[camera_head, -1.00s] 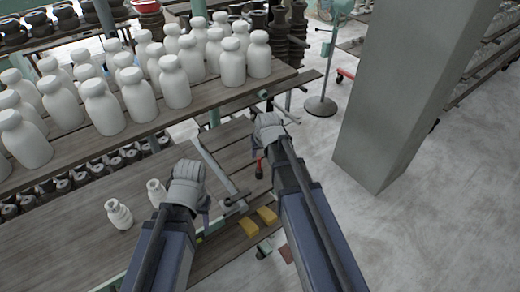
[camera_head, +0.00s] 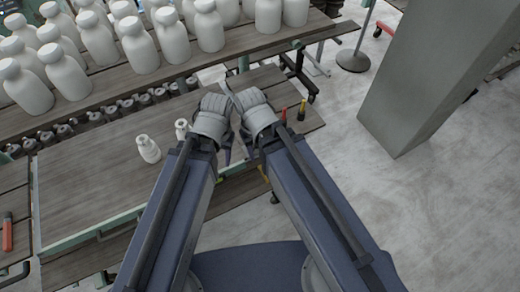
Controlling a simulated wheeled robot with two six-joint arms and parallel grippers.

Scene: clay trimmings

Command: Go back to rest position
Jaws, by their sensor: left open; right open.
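My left gripper (camera_head: 213,118) is over the wooden workbench (camera_head: 90,185), just right of two small white bottles. It is open, with nothing seen in it. My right gripper (camera_head: 255,112) is close beside it on the right, also open with nothing seen in it. Both forearms reach up from the bottom of the view, and the grippers nearly meet. The fingers are partly hidden by the gripper bodies. One small bottle (camera_head: 148,149) stands apart from the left gripper; the other (camera_head: 181,129) stands closer to it.
Several large white bottles (camera_head: 135,45) stand on a shelf behind the bench. A grey pillar (camera_head: 435,80) stands at right. Pale floor (camera_head: 440,215) is clear at lower right.

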